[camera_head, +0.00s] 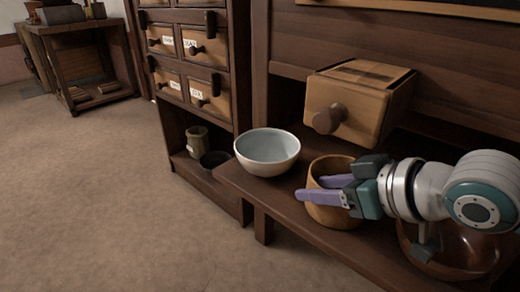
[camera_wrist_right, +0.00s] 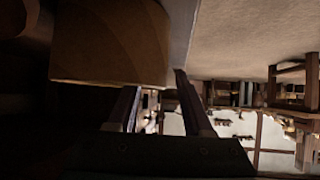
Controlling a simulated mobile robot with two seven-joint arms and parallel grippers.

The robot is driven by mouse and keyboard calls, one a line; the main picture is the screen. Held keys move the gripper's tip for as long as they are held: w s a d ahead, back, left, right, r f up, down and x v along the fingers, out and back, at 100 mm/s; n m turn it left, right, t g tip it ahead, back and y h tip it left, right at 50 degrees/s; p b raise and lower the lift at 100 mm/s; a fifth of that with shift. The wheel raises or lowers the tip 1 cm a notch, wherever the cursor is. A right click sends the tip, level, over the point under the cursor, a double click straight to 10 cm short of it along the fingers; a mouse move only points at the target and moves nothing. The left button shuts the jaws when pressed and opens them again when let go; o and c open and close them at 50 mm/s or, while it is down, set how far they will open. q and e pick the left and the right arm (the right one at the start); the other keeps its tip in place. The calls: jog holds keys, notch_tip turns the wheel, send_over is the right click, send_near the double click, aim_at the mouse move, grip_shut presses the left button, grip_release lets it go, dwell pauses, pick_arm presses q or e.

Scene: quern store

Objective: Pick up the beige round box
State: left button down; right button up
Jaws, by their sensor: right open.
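The beige round box (camera_head: 332,216) stands upright and open-topped on the low wooden shelf in the head view. My right gripper (camera_head: 309,188) comes in from the right, its two purple fingers open and pointing left across the box, hiding part of its wall. In the right wrist view a tan, curved body (camera_wrist_right: 110,45), which looks like the box, fills the upper left beyond the open fingers (camera_wrist_right: 157,95). I cannot tell whether a finger touches it. My left gripper is not in view.
A white bowl (camera_head: 267,150) stands just left of the box on the shelf (camera_head: 232,185). A drawer-like wooden box with a knob (camera_head: 350,100) sits above and behind. A brown glossy bowl (camera_head: 470,250) lies under my right arm. The floor at left is clear.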

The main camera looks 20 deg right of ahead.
jog(key=shift+s, duration=0.1)
grip_shut()
dwell(1.2)
